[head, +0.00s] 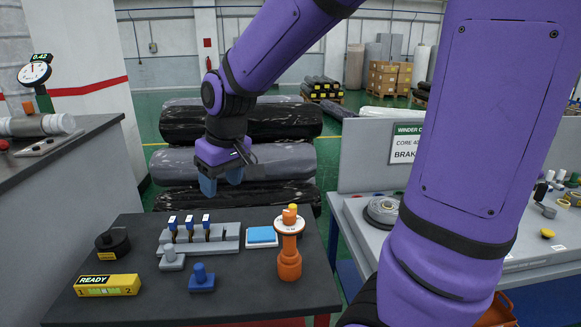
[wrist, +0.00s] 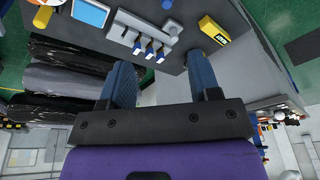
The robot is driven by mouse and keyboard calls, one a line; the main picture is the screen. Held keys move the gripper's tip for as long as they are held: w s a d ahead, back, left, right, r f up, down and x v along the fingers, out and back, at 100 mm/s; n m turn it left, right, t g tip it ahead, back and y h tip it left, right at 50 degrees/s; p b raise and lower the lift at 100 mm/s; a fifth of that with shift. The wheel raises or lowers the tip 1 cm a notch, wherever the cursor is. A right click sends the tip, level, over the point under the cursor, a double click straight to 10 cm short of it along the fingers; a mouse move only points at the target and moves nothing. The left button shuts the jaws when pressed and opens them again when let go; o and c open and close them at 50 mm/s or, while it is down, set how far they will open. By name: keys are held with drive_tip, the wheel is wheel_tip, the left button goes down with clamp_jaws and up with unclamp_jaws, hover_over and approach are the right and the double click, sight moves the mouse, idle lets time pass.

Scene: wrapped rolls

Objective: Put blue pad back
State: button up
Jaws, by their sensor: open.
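A flat blue pad (head: 262,234) lies on a white-edged base on the dark table, between the grey rack and the orange post. It also shows at the top left of the wrist view (wrist: 90,12). A separate blue block with a round knob (head: 202,281) stands near the table's front. My gripper (head: 221,184) is open and empty, with blue fingers, in the air above the table's back edge, apart from the pad. The wrist view shows the two fingers (wrist: 163,82) spread, with nothing between them.
A grey rack (head: 230,243) holds several blue-topped pieces. A grey knobbed block (head: 171,261), a yellow READY box (head: 107,286), a black round item (head: 112,241) and an orange post (head: 289,262) stand around it. Wrapped rolls (head: 265,122) lie behind the table. The front right tabletop is clear.

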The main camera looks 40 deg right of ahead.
drive_tip(key=s+d+r+m+t, duration=0.1)
drive_tip(key=s+r, duration=0.3)
drive_tip(key=s, duration=0.4)
drive_tip(key=s+d+r+m+t, duration=0.1)
drive_tip(key=s+r, duration=0.2)
drive_tip(key=s, duration=0.6)
drive_tip(key=shift+s+d+r+t+h, duration=0.2)
drive_tip(key=shift+d+r+t+h, duration=0.1)
drive_tip(key=shift+d+r+h, duration=0.1)
